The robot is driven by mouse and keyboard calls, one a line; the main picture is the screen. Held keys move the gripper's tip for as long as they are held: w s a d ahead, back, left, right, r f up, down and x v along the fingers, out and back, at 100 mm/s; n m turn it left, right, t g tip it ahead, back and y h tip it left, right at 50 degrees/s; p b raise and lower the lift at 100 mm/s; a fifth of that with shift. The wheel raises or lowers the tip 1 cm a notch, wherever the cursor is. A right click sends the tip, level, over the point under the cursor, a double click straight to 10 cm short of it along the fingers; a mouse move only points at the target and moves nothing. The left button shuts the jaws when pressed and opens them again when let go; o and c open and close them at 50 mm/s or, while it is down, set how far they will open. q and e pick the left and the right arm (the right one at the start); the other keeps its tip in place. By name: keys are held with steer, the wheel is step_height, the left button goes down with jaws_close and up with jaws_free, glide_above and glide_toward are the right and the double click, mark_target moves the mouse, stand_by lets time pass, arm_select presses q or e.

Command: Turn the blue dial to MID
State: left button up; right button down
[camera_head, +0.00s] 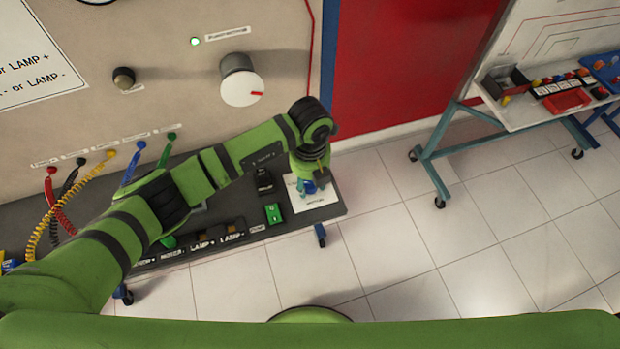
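The blue dial (309,187) shows as a small blue patch on a white label plate (318,203) at the right end of the dark bench shelf. My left gripper (306,184) points down right over the dial and hides most of it. Whether its fingers touch the dial, and whether they are open or shut, is too small and covered to tell. The dial's pointer and the position words on the plate cannot be read. My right gripper is not in view.
A green rocker switch (273,213) and a black switch (264,182) sit left of the plate. An upright panel (170,30) behind carries a white knob (241,86) and coiled cables. A second trainer table (530,116) stands at right, with open floor between.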

arm_select(q)
steer(key=c, duration=0.4)
steer(key=shift+f+m+b, duration=0.15)
steer(key=shift+m+b, duration=0.65)
steer(key=shift+b, duration=0.3)
steer(key=m+b, duration=0.8)
steer(key=b, duration=0.3)
steer(key=shift+f+b, duration=0.15)
steer(key=shift+b, duration=0.15)
steer(key=shift+r+m+b, duration=0.25)
steer(key=shift+m+b, duration=0.85)
steer(key=shift+b, duration=0.15)
steer(key=o, duration=1.1)
steer(key=shift+o, duration=0.2)
